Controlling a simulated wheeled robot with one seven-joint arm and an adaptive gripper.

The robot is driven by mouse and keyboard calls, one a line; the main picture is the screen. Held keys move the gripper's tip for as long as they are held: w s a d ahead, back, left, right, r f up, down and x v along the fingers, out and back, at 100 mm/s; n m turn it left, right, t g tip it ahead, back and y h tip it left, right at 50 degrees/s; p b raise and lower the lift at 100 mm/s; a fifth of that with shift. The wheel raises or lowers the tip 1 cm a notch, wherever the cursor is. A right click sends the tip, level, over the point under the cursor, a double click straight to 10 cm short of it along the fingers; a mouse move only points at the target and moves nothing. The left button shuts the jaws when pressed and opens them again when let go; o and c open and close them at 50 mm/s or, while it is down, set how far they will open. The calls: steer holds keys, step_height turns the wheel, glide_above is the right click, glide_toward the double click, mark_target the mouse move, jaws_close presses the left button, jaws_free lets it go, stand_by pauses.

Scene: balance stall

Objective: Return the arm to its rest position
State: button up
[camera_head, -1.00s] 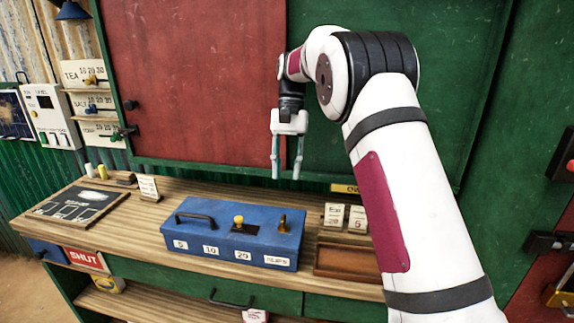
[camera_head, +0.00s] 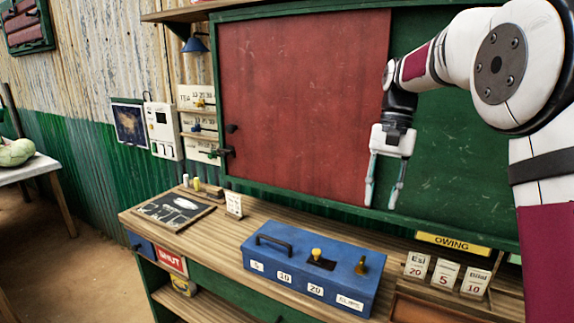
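My arm (camera_head: 545,165) reaches in from the right side of the head view, white with dark bands and maroon panels. My gripper (camera_head: 383,196) hangs at its end with the fingers pointing down. The two fingers are apart and nothing is between them. It is in front of the red and green shutter boards, above the counter and the right part of the blue box (camera_head: 268,260).
The wooden counter (camera_head: 225,228) bears a slate board (camera_head: 172,212), a small white card (camera_head: 234,205), and number cards (camera_head: 444,273) at the right. A yellow "OWING" sign (camera_head: 453,241) is behind them. A white table (camera_head: 30,168) stands far left with open floor beside it.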

steer(key=s+r+n+t, duration=0.1)
steer(key=s+r+t, duration=0.1)
steer(key=s+r, duration=0.5)
steer(key=s+f+n+t+h+p, duration=0.1)
steer(key=s+f, duration=0.3)
steer(key=s, duration=0.8)
steer(key=s+a+f+n+t, duration=0.1)
steer(key=s+f+n+t, duration=0.2)
steer(key=s, duration=0.9)
steer(key=shift+s+a+f+t+h+p, duration=0.25)
steer(key=shift+s+f+t+h+p, duration=0.05)
steer(key=shift+s+f+h+p, duration=0.15)
